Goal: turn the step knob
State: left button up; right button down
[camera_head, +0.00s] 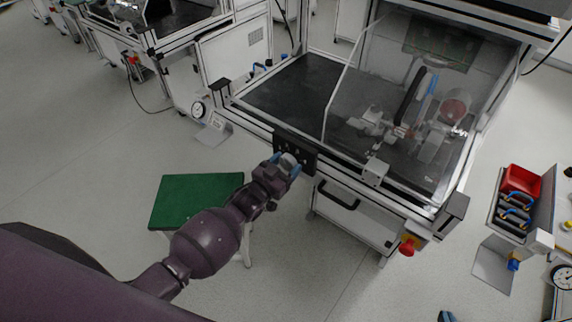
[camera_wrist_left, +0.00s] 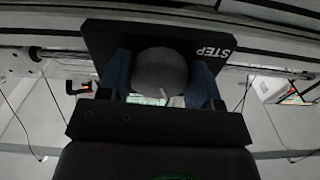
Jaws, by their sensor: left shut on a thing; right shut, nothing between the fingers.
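The step knob (camera_wrist_left: 160,68) is a round grey knob with a short pale mark at its lower edge. It sits on a black panel (camera_wrist_left: 108,36) lettered STEP, and the panel also shows in the head view (camera_head: 308,158) on the front of the machine frame. My left gripper (camera_head: 286,164) is shut on the knob, with one blue finger on each side of it in the wrist view (camera_wrist_left: 160,84). Only the blue and dark tip of my right gripper (camera_head: 446,317) shows at the bottom edge of the head view, away from the knob.
A clear guard (camera_head: 350,85) covers the machine's right half; the dark bed (camera_head: 290,88) at left is bare. A green-topped stool (camera_head: 185,193) stands near my left arm. A red emergency button (camera_head: 407,247) is at the lower front. A red bin (camera_head: 521,180) is at right.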

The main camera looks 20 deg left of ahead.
pick_arm(q)
jog(key=m, duration=0.4)
jog(key=shift+a+m, duration=0.1)
jog(key=shift+m, duration=2.3)
jog(key=o, duration=0.9)
jog(key=shift+s+a, duration=0.1)
jog(key=v, duration=1)
jog(key=shift+s+a+r, duration=0.1)
jog(key=shift+s, duration=0.15)
